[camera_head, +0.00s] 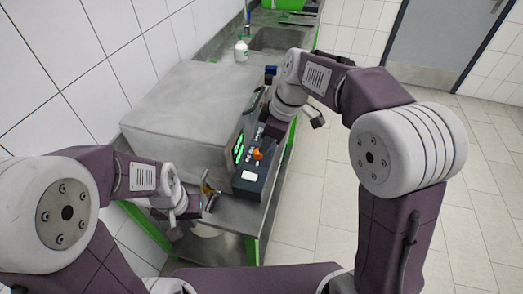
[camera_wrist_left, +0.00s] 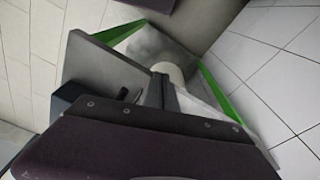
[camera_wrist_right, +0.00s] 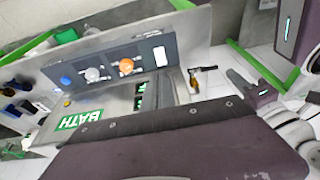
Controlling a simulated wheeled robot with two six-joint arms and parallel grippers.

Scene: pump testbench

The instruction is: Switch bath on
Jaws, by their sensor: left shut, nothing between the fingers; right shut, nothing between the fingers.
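The bath is a large grey box (camera_head: 190,105) on the bench, with a green display (camera_head: 238,148) on its front. The right wrist view shows its green BATH label (camera_wrist_right: 78,120), upside down. A dark control panel (camera_head: 262,178) beside it carries an orange knob (camera_head: 257,154). In the right wrist view the panel also shows a grey knob (camera_wrist_right: 92,74), a blue button (camera_wrist_right: 66,80) and a white rectangle (camera_wrist_right: 160,56). My right gripper (camera_head: 259,131) is shut and empty, close to the panel's far end; contact cannot be told. My left gripper (camera_head: 212,202) is shut and empty, near the bench's front end.
A yellow-handled part (camera_head: 207,187) is near my left gripper. A white bottle (camera_head: 241,50) stands by the sink (camera_head: 278,39) at the back. The tiled wall (camera_head: 60,60) borders the bench on the left. The floor (camera_head: 310,205) to the right is open.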

